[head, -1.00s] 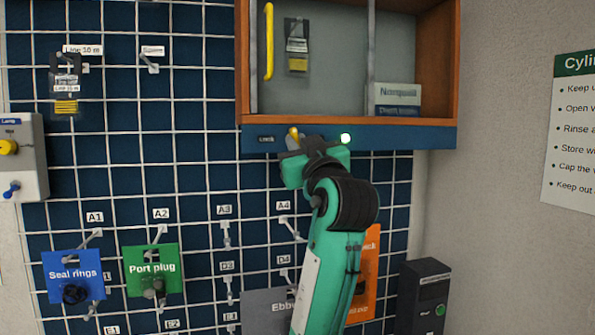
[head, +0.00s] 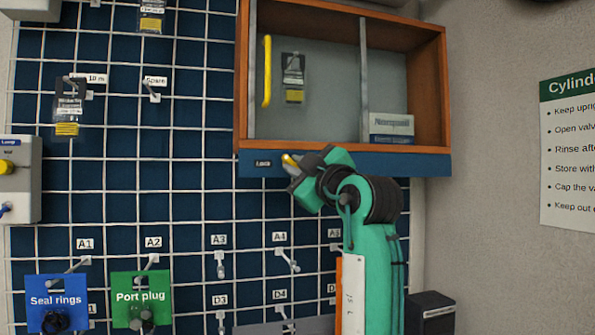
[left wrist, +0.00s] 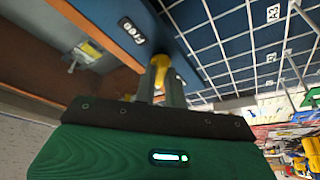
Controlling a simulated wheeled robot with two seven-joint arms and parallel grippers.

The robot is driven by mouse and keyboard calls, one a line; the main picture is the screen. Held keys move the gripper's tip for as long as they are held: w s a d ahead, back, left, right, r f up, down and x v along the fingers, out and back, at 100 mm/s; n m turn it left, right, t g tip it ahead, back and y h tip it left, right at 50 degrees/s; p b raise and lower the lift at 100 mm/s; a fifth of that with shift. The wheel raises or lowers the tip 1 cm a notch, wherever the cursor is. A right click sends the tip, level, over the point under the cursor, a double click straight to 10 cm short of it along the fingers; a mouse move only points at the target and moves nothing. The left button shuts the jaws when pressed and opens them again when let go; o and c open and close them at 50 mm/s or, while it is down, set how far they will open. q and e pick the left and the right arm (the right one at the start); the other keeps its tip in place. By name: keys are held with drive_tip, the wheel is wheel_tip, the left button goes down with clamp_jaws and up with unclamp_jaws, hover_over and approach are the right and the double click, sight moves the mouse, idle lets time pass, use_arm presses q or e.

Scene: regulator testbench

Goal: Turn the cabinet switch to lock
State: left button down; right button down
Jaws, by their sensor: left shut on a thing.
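The cabinet switch has a yellow knob (head: 288,159) on the blue strip under the wooden cabinet (head: 345,150). The "Lock" label (head: 263,163) is just left of it. My left gripper (head: 295,168) is shut on the knob, with its fingers tilted up to the left. The gripper covers the strip right of the knob in the head view. My right gripper is not in view.
The cabinet has a yellow vertical handle (head: 267,72) and holds a tagged packet (head: 293,78) and a small box (head: 391,127). Below, a blue "Seal rings" card (head: 56,300) and a green "Port plug" card (head: 141,298) hang on the grid wall.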

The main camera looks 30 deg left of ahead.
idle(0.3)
use_arm(q)
drive_tip(key=c, duration=1.5)
unclamp_jaws()
drive_tip(key=shift+o, duration=0.2)
drive_tip(key=shift+d, duration=0.1)
